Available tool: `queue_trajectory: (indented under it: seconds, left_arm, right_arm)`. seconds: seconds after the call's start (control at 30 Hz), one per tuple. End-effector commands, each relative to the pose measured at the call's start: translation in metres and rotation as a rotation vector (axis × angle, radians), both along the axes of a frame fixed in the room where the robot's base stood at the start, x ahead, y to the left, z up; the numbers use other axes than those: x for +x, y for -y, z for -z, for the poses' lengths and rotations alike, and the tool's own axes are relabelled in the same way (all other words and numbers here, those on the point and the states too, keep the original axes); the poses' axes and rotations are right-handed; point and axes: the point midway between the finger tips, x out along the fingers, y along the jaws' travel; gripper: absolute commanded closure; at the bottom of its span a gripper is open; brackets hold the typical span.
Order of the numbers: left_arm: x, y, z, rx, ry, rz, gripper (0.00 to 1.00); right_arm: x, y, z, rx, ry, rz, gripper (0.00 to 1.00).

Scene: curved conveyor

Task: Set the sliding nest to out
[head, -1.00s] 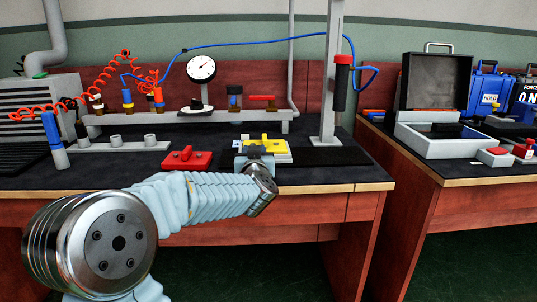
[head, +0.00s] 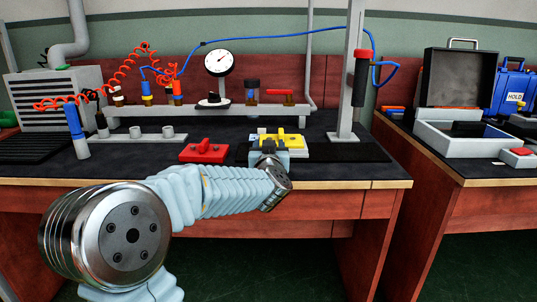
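A yellow block with a raised yellow handle sits on a pale plate, which I take to be the sliding nest (head: 291,147). It is on the bench left of the upright grey column (head: 351,85), beside a dark base strip (head: 345,152). My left gripper (head: 268,148) is at the nest's near left edge. It covers part of the nest, and I cannot tell whether it touches. Its fingers point away from me and are mostly hidden, so their opening does not show. My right gripper is not in view.
A red block with a handle (head: 205,152) lies just left of my gripper. Behind are a grey manifold bar (head: 130,113), a dial gauge (head: 218,62) and hoses. A red-and-black tool (head: 361,78) hangs on the column. An open case (head: 462,135) stands on the right bench.

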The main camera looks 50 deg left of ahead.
Motion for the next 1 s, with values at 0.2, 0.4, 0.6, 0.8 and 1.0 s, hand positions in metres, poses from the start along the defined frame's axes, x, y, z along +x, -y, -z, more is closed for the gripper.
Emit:
queue_trajectory:
  seconds: [0.2,0.4,0.6,0.8,1.0]
  left_arm:
    - [-0.028,0.032,-0.002,0.000,0.003,0.000,0.42]
    - [-0.061,0.069,-0.002,0.001,0.002,-0.002,0.42]
    - [-0.081,0.093,-0.001,0.001,0.001,-0.003,0.42]
    - [-0.087,0.101,0.000,0.001,-0.001,-0.003,0.42]
    - [-0.087,0.100,0.000,0.000,0.000,-0.003,0.42]
  right_arm:
    - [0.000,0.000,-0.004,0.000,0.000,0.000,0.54]
    - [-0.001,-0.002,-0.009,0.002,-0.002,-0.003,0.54]
    - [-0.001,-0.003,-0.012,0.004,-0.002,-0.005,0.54]
    - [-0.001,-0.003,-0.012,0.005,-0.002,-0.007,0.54]
    - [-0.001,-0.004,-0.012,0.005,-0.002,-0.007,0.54]
